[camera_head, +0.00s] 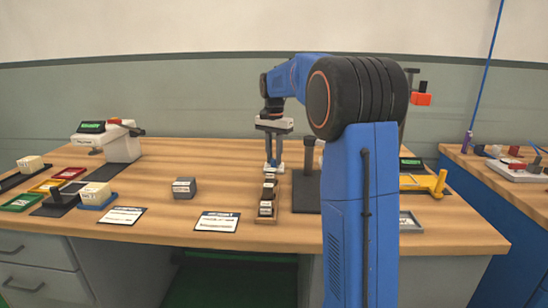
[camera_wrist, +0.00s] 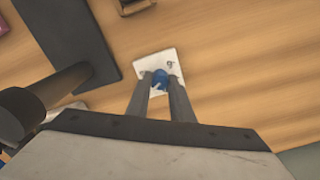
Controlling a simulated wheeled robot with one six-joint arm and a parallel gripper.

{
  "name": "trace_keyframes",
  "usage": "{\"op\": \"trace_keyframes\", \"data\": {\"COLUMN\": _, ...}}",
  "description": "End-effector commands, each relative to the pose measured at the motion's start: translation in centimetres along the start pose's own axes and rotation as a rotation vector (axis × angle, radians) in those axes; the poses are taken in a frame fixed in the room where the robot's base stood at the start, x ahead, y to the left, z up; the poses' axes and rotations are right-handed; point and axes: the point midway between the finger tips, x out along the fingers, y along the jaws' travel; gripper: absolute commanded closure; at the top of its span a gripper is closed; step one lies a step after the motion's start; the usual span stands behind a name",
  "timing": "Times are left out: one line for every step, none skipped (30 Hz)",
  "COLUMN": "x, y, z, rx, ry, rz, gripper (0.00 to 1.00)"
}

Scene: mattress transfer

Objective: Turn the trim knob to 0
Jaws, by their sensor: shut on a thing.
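The trim knob (camera_wrist: 160,78) is small and blue and sits on a white plate (camera_wrist: 148,68) on the wooden table. A small mark shows on the plate above and right of the knob, too small to read. The knob's pointer direction is unclear. My gripper (camera_wrist: 160,82) points down, with one finger on each side of the knob, shut on it. In the head view my gripper (camera_head: 274,168) is at the table surface behind a row of small blocks, and the knob cannot be made out there.
A dark post on a flat base (camera_head: 306,192) stands close to the right of my gripper. The rack of small blocks (camera_head: 267,205) is in front of it. A grey block (camera_head: 184,188) and a paper card (camera_head: 217,222) lie to the left. Bare wood lies between.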

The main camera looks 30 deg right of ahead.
Motion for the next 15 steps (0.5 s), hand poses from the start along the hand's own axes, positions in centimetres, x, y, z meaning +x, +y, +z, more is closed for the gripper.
{"op": "trace_keyframes", "data": {"x": -0.04, "y": -0.01, "z": -0.01, "rx": -0.036, "ry": 0.000, "rz": -0.001, "gripper": 1.00}}
{"op": "trace_keyframes", "data": {"x": -0.04, "y": -0.01, "z": -0.01, "rx": -0.062, "ry": 0.000, "rz": -0.001, "gripper": 1.00}}
{"op": "trace_keyframes", "data": {"x": -0.05, "y": -0.02, "z": -0.01, "rx": -0.098, "ry": 0.001, "rz": -0.001, "gripper": 1.00}}
{"op": "trace_keyframes", "data": {"x": -0.05, "y": -0.02, "z": -0.01, "rx": -0.126, "ry": 0.001, "rz": -0.001, "gripper": 1.00}}
{"op": "trace_keyframes", "data": {"x": -0.05, "y": -0.02, "z": -0.01, "rx": -0.154, "ry": 0.001, "rz": -0.001, "gripper": 1.00}}
{"op": "trace_keyframes", "data": {"x": -0.05, "y": -0.02, "z": -0.01, "rx": -0.193, "ry": 0.001, "rz": -0.001, "gripper": 1.00}}
{"op": "trace_keyframes", "data": {"x": -0.05, "y": -0.02, "z": -0.01, "rx": -0.221, "ry": 0.001, "rz": -0.001, "gripper": 1.00}}
{"op": "trace_keyframes", "data": {"x": -0.05, "y": -0.02, "z": -0.01, "rx": -0.250, "ry": 0.001, "rz": -0.001, "gripper": 1.00}}
{"op": "trace_keyframes", "data": {"x": -0.05, "y": -0.02, "z": -0.01, "rx": -0.288, "ry": 0.001, "rz": -0.001, "gripper": 1.00}}
{"op": "trace_keyframes", "data": {"x": -0.06, "y": -0.02, "z": -0.01, "rx": -0.317, "ry": 0.001, "rz": -0.001, "gripper": 1.00}}
{"op": "trace_keyframes", "data": {"x": -0.06, "y": -0.02, "z": -0.01, "rx": -0.345, "ry": 0.001, "rz": -0.001, "gripper": 1.00}}
{"op": "trace_keyframes", "data": {"x": -0.06, "y": -0.03, "z": -0.01, "rx": -0.384, "ry": 0.001, "rz": -0.001, "gripper": 1.00}}
{"op": "trace_keyframes", "data": {"x": -0.06, "y": -0.03, "z": -0.01, "rx": -0.412, "ry": 0.001, "rz": -0.001, "gripper": 1.00}}
{"op": "trace_keyframes", "data": {"x": -0.06, "y": -0.03, "z": -0.01, "rx": -0.441, "ry": 0.001, "rz": -0.001, "gripper": 1.00}}
{"op": "trace_keyframes", "data": {"x": -0.07, "y": -0.03, "z": -0.01, "rx": -0.479, "ry": 0.001, "rz": -0.001, "gripper": 1.00}}
